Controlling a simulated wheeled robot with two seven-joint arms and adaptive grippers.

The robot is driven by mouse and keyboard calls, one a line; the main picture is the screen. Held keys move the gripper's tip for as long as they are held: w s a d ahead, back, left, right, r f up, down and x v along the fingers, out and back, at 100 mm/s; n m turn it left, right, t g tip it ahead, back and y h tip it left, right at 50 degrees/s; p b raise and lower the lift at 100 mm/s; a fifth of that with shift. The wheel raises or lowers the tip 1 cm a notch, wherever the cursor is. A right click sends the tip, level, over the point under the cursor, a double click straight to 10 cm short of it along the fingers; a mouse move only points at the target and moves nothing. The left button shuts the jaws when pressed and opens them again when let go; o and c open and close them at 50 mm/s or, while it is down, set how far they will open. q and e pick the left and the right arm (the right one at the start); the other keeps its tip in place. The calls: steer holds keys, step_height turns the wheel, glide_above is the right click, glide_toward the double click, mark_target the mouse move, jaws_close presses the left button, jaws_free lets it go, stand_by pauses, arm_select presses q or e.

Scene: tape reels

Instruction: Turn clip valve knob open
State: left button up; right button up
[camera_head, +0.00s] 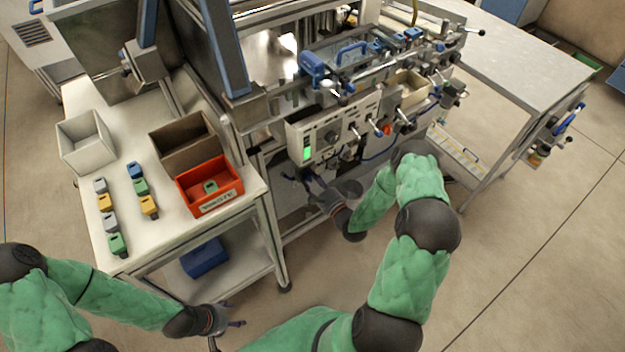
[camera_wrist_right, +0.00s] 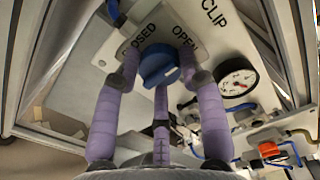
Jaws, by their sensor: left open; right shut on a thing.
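The blue clip valve knob (camera_wrist_right: 158,66) sits on a pale panel between the printed words CLOSED and OPEN, with CLIP printed to the right, in the right wrist view. My right gripper (camera_wrist_right: 157,80) has its purple fingers around the knob, shut on it. Which word the knob points to is hard to tell. In the head view my right gripper (camera_head: 311,182) is at the machine's front, below the control box; the knob cannot be made out there. My left gripper (camera_head: 228,325) is open and empty, low in front of the white table, away from the machine.
A pressure gauge (camera_wrist_right: 238,80) is right of the knob, with an orange-red knob (camera_wrist_right: 268,149) lower right. The control box (camera_head: 325,135) is above my right gripper. The white table (camera_head: 140,235) holds a red bin (camera_head: 222,192), other bins and several coloured blocks.

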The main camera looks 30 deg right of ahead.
steer(key=o, duration=1.1)
steer(key=shift+o, duration=0.2)
steer(key=s+d, duration=0.1)
steer(key=s, duration=1.1)
